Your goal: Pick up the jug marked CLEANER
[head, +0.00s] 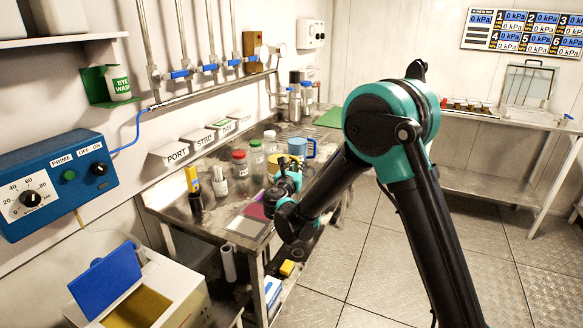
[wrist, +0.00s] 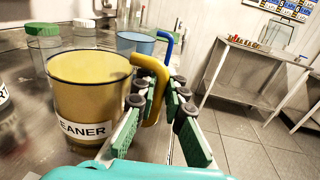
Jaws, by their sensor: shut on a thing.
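The yellow jug marked CLEANER (wrist: 88,85) stands upright at the left of the wrist view, its label partly cut to "EANER". Its yellow handle (wrist: 153,80) is between the fingers of my gripper (wrist: 160,92), which is shut on it. In the head view the jug (head: 276,160) shows as a bit of yellow behind my gripper (head: 288,176), over the metal bench (head: 222,206). I cannot tell whether its base touches the bench.
A blue jug (head: 303,147) stands just behind the yellow one. Red-capped (head: 240,166) and green-capped (head: 257,156) jars stand to the left. The floor (head: 385,260) to the right is open.

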